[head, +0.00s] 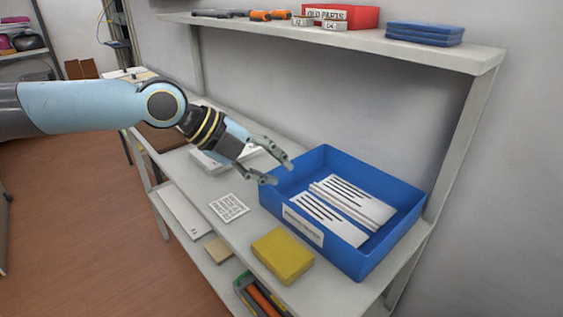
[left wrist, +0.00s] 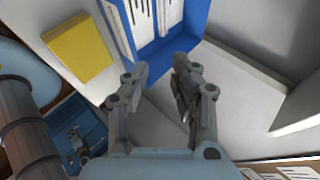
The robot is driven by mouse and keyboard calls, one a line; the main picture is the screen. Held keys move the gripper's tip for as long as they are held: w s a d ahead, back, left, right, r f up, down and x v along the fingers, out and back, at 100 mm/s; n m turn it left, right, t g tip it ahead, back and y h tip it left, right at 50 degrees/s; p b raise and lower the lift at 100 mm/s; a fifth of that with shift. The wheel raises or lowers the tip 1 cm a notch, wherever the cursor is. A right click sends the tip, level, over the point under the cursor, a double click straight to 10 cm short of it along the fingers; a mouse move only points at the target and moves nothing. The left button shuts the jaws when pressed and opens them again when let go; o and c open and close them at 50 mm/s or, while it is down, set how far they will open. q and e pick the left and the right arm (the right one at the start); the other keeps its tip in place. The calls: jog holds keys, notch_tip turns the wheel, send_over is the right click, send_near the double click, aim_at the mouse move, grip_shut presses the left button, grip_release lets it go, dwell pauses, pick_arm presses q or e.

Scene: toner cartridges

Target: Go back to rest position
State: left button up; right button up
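My left gripper (head: 279,172) is in the air at the near left corner of a blue bin (head: 277,221). Its two fingers are apart with nothing between them; the left wrist view shows the same gap (left wrist: 160,72). The bin also shows at the top of the left wrist view (left wrist: 200,20). White flat pieces with dark stripes (head: 345,205) lie in the bin. My right gripper is not in view.
A yellow block (head: 282,255) and a printed sheet (head: 229,208) lie on the grey bench left of the bin. The upper shelf (head: 365,42) holds a red box (head: 341,15) and blue flat trays (head: 424,33). Open floor (head: 90,215) lies left of the bench.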

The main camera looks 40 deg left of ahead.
pick_arm(q)
jog(key=s+d+f+n+g+y, duration=0.2)
jog(key=s+d+f+n, duration=0.4)
jog(key=s+d+n, duration=0.25)
jog(key=s+n+g+y, duration=0.3)
jog(key=s+n+y, duration=0.1)
jog(key=s+n, duration=0.75)
jog(key=a+f+n+g+b, duration=0.1)
jog(key=a+f+b, duration=0.1)
jog(key=f, duration=1.3)
jog(key=a+f+b, duration=0.1)
jog(key=f+b, duration=0.1)
jog(key=f, duration=1.4)
jog(key=s+a+f+g+b, duration=0.1)
jog(key=s+f+b, duration=0.1)
jog(key=s+f, duration=1.5)
jog(key=shift+s+f, duration=0.15)
jog(key=shift+s, duration=0.5)
